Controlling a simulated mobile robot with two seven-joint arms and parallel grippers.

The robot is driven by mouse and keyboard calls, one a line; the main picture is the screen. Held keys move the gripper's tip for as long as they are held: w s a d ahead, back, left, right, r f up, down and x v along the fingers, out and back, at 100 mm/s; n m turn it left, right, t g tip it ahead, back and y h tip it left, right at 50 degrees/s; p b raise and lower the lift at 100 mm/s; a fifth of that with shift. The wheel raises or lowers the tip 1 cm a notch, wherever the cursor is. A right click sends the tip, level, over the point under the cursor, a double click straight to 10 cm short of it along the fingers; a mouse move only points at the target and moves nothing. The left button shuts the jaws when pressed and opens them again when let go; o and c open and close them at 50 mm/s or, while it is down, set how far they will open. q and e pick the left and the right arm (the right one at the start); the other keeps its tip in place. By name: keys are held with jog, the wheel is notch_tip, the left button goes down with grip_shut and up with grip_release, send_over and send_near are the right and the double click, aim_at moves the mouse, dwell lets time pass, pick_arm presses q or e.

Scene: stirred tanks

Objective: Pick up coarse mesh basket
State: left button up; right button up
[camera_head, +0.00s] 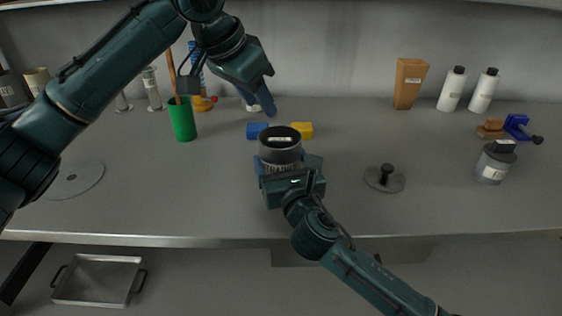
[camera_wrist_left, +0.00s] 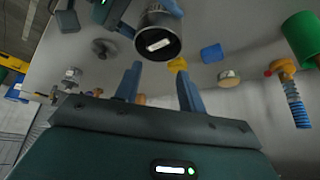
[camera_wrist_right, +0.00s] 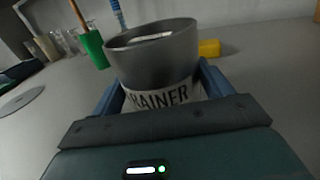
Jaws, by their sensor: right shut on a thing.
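A dark grey open cup (camera_head: 280,146) stands upright in my right gripper (camera_wrist_right: 160,88). Its label in the right wrist view (camera_wrist_right: 155,60) shows the letters "RAINER", and a white tag shows inside it. I cannot tell whether this is the coarse mesh basket; no mesh is visible. My right gripper (camera_head: 285,176) is shut on the cup's lower body, one finger on each side. The cup also shows in the left wrist view (camera_wrist_left: 158,40). My left gripper (camera_wrist_left: 160,88) is open and empty. In the head view, the left gripper (camera_head: 260,102) hangs above the back of the bench, behind the cup.
A blue block (camera_head: 257,131) and a yellow block (camera_head: 302,130) lie behind the cup. A green cup (camera_head: 182,120) stands at left. A knobbed grey disc (camera_head: 384,179) and a dark-lidded jar (camera_head: 494,163) are at right. The front right bench is mostly clear.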

aim_at(279, 139)
pick_arm(q)
jog(key=w+d+r+m+g+y, duration=0.2)
jog(key=w+m+g, duration=0.15)
jog(key=m, duration=0.45)
jog(key=f, duration=0.4)
jog(key=d+f, duration=0.1)
jog(key=f, duration=0.6)
jog(key=shift+d+f, duration=0.3)
jog(key=shift+d, duration=0.05)
grip_shut()
